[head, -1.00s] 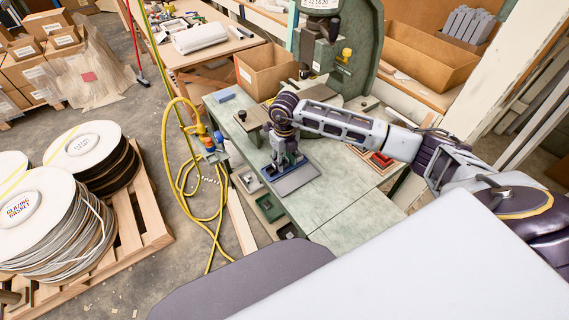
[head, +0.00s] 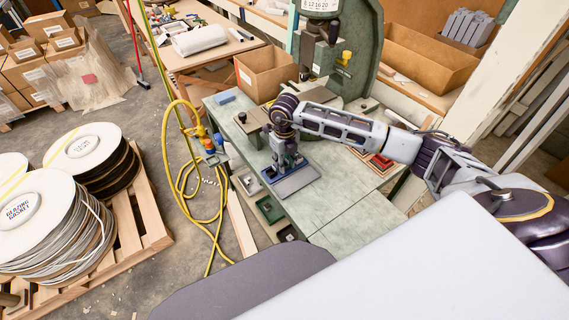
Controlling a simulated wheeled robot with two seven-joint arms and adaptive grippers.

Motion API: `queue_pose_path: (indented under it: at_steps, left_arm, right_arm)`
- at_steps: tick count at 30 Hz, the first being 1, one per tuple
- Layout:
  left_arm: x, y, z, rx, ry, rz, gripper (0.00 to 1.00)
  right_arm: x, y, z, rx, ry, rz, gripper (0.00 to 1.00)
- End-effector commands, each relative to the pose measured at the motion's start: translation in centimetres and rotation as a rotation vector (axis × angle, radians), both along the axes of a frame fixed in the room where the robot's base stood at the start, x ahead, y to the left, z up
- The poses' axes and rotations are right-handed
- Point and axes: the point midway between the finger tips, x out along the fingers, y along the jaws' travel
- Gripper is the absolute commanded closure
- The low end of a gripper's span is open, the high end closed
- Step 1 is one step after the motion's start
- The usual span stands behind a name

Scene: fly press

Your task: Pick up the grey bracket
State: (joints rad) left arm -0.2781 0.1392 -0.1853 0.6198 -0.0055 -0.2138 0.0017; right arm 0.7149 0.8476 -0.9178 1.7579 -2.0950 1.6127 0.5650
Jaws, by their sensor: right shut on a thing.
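My right gripper (head: 283,168) points down at the small blue-grey mat (head: 298,182) on the green bench. It is shut on the grey bracket, low over the mat's left part. The bracket is mostly hidden by the fingers and too small to make out clearly. I cannot tell whether it touches the mat. My left gripper is out of view.
The fly press (head: 345,50) stands behind the gripper, with an open cardboard box (head: 263,72) to its left. Small green bins (head: 268,209) hang along the bench's left edge. The bench front (head: 345,215) is clear.

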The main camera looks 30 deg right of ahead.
Motion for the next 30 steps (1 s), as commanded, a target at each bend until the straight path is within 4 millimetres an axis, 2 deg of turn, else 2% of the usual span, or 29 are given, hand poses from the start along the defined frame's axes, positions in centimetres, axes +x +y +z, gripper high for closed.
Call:
queue_pose_path:
  at_steps: [8, 21, 30]
  left_arm:
    - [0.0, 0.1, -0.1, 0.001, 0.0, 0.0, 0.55]
    - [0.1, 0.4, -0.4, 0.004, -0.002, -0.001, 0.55]
    - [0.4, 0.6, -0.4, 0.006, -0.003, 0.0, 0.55]
  right_arm:
    - [0.1, 0.0, 2.2, -0.001, -0.003, 0.001, 0.97]
    - [0.1, 0.0, 8.3, -0.001, -0.003, 0.0, 0.97]
    - [0.1, 0.0, 9.9, 0.0, 0.0, 0.001, 0.97]
